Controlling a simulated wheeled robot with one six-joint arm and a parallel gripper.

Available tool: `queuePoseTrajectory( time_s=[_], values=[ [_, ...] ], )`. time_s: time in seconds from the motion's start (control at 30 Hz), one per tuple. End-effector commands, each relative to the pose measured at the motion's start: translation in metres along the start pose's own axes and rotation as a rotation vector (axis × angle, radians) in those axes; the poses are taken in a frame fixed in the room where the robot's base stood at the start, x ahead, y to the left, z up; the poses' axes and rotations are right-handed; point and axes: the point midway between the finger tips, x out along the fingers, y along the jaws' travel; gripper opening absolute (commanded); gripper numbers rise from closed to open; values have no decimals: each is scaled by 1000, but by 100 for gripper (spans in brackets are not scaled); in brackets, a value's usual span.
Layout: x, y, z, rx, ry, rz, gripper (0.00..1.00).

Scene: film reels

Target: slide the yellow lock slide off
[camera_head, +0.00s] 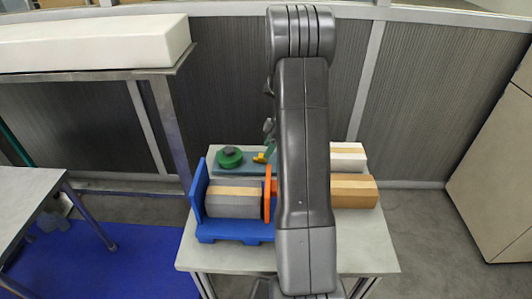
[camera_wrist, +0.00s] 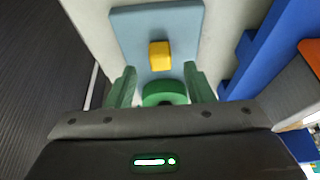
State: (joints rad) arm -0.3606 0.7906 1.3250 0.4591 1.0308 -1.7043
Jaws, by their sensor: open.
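The yellow lock slide (camera_wrist: 160,55) is a small block on a blue-grey plate (camera_wrist: 190,18). In the head view a little of the yellow slide (camera_head: 259,158) shows left of my arm, and the plate (camera_head: 222,170) is partly hidden. A round green piece (camera_wrist: 163,92) lies on the same plate; in the head view the green piece (camera_head: 230,158) has a dark top. My gripper (camera_wrist: 160,78) is open, with green fingers. In the wrist view its fingers flank the green piece, with the yellow slide beyond the tips. Contact cannot be told.

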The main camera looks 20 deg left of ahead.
Motion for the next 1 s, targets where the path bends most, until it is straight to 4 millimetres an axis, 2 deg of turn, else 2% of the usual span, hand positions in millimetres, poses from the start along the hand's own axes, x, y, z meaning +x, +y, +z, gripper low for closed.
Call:
queuePoseTrajectory(
  time_s=[0.2, 0.4, 0.6, 1.0],
  values=[
    [-52, 1, 1, 0, -1, 6, 47],
    [-88, 1, 1, 1, -1, 4, 47],
    [-104, 0, 1, 2, -1, 1, 47],
    [-102, 0, 1, 2, -1, -1, 47]
  ],
)
